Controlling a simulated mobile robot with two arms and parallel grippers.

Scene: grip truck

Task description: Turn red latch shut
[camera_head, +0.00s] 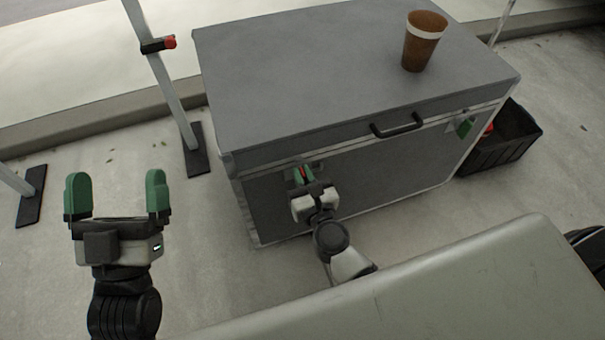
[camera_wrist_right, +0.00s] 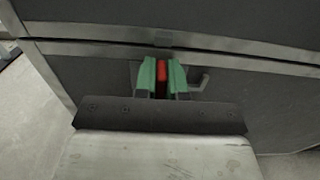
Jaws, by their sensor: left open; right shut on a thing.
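The red latch (camera_wrist_right: 161,78) is on the front of a grey case (camera_head: 350,60), just below the lid seam. In the right wrist view it stands upright between the green fingertips. My right gripper (camera_wrist_right: 162,80) is shut on the red latch; it also shows in the head view (camera_head: 303,175) at the case's left front, where its fingers mostly hide the latch. My left gripper (camera_head: 118,195) is open and empty over the floor, to the left of the case.
A brown cup (camera_head: 422,42) stands on the lid. A black crate (camera_head: 505,145) sits at the right. A stand pole (camera_head: 165,80) rises left of the case.

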